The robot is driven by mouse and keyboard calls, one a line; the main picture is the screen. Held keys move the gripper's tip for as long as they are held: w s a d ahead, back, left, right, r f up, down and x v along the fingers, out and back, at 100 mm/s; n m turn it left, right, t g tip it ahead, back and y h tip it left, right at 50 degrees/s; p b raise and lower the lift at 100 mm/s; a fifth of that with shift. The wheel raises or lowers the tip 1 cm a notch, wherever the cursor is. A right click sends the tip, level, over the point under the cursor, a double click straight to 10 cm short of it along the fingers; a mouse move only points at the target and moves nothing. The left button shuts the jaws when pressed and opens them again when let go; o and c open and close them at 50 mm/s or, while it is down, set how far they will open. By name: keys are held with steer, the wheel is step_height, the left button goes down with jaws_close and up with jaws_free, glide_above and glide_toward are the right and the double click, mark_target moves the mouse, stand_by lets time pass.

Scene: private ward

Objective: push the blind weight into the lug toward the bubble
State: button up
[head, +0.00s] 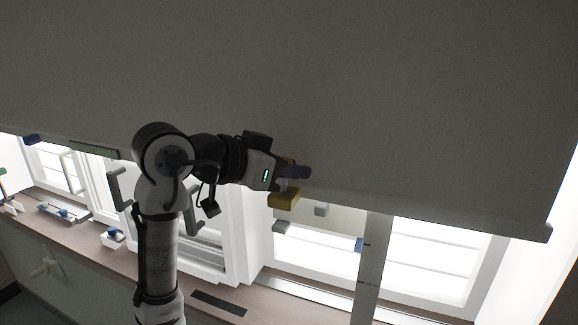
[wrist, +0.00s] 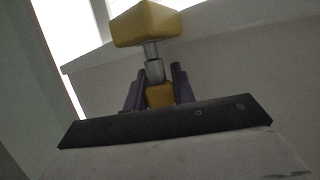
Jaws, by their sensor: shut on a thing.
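My gripper (head: 291,173) is at the lower edge of the large grey blind (head: 400,100). Its dark purple fingers (wrist: 159,88) are shut on a yellow piece with a metal stem, which looks like the blind weight (head: 284,201). In the wrist view the weight's larger yellow block (wrist: 146,25) stands beyond the fingertips, with the stem between and a smaller yellow part between the fingers. I cannot tell which part is the lug, and I cannot make out a bubble.
A narrow upright strip (head: 369,275) with a blue piece (head: 360,244) stands right of the gripper. Bright windows lie behind. The wooden sill (head: 85,235) at left carries small fittings with blue parts.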

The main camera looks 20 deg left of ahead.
steer(key=shift+f, duration=0.2)
steer(key=shift+f+b, duration=0.65)
steer(key=o, duration=1.1)
steer(key=shift+s+r, duration=0.1)
steer(key=shift+s+a+r, duration=1.15)
steer(key=shift+s+r, duration=0.3)
steer(key=shift+s, duration=0.35)
steer(key=shift+s+a+r, duration=1.1)
steer(key=shift+s+r, duration=0.4)
steer(key=shift+s, duration=0.3)
steer(key=shift+s+a+r, duration=1.15)
steer(key=shift+s+r, duration=0.3)
steer(key=shift+s, duration=0.35)
